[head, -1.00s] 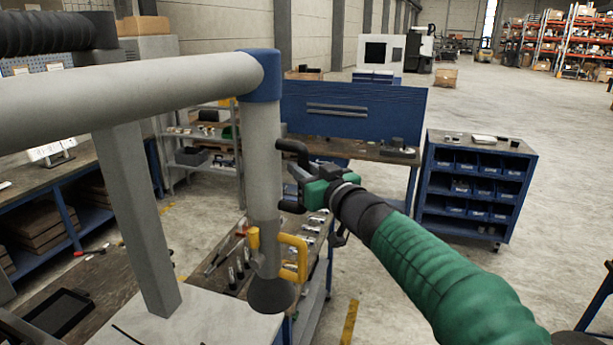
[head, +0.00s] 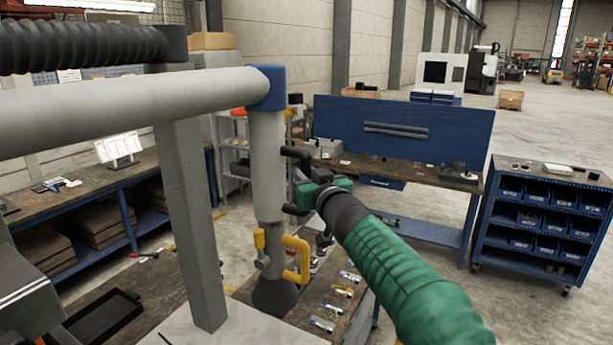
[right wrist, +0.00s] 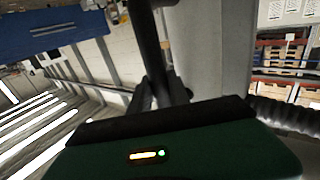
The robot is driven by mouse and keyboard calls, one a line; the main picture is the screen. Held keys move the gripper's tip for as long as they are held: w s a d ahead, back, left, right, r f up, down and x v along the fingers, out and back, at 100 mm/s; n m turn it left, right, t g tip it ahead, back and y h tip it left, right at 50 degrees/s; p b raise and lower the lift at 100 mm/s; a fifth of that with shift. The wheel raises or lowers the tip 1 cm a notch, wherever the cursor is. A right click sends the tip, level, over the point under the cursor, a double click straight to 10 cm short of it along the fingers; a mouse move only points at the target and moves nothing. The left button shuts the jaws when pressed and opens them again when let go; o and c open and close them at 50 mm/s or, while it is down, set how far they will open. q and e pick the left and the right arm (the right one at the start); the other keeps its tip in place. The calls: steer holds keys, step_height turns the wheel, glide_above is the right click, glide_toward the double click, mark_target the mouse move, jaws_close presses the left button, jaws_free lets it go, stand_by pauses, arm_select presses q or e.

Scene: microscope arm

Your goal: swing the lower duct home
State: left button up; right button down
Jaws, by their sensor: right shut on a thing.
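The lower duct (head: 267,165) is a grey upright tube. It hangs from a blue elbow (head: 267,87) at the end of a thick grey horizontal tube (head: 120,107). A yellow loop handle (head: 304,260), a small yellow lever (head: 259,239) and a dark flared nozzle (head: 274,297) are at its lower end. A black handle (head: 296,155) sticks out from its right side. My right gripper (head: 302,190) is shut on this handle; its fingers partly hide it. In the right wrist view a dark bar (right wrist: 147,45) runs between the fingers (right wrist: 160,92). My left gripper is not in view.
A grey post (head: 190,220) stands left of the duct on a pale top (head: 225,330). A bench with loose tools (head: 335,300) lies below and right of the nozzle. A blue bin cabinet (head: 545,220) stands further right, with open floor around it.

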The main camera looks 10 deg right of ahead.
steer(key=shift+f, duration=0.2)
steer(key=c, duration=1.4)
jaws_free()
steer(key=shift+o, duration=0.8)
steer(key=shift+w+d, duration=0.1)
steer(key=shift+r, duration=0.1)
steer(key=b+v, duration=0.4)
steer(key=v, duration=1.3)
steer(key=shift+w, duration=0.15)
